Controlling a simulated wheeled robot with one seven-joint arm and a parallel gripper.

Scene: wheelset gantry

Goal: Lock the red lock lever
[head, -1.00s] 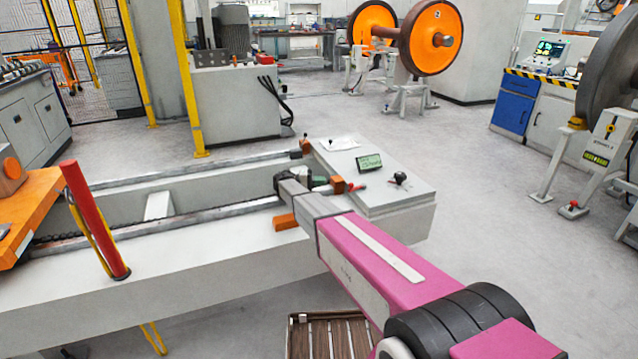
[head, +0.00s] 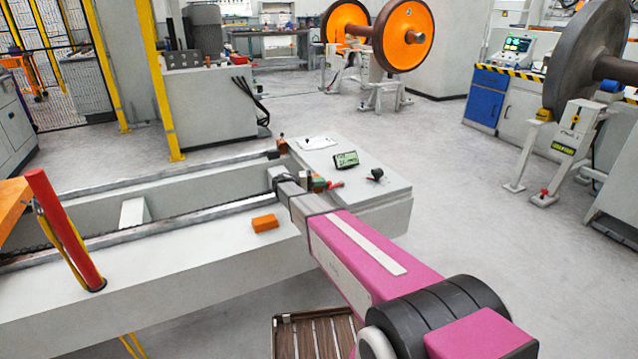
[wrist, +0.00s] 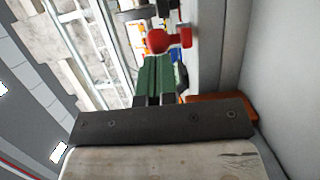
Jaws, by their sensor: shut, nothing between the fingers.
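The red lock lever (head: 335,185) shows as a small red tip at the near end of the white console, just right of my gripper in the head view. In the wrist view a red rounded knob (wrist: 158,41) lies just beyond the fingertips. My gripper (wrist: 160,60) has green fingers side by side, shut with nothing between them. In the head view my gripper (head: 318,183) is small and partly hidden by my arm. The fingertips are close to the red knob; I cannot tell whether they touch. The lever's base is hidden.
A small green display (head: 346,160) and a black knob (head: 376,175) stand on the console top (head: 385,192). An orange block (head: 264,222) sits on the white beam left of my arm. A red post (head: 65,230) rises at the left. The floor right of the console is clear.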

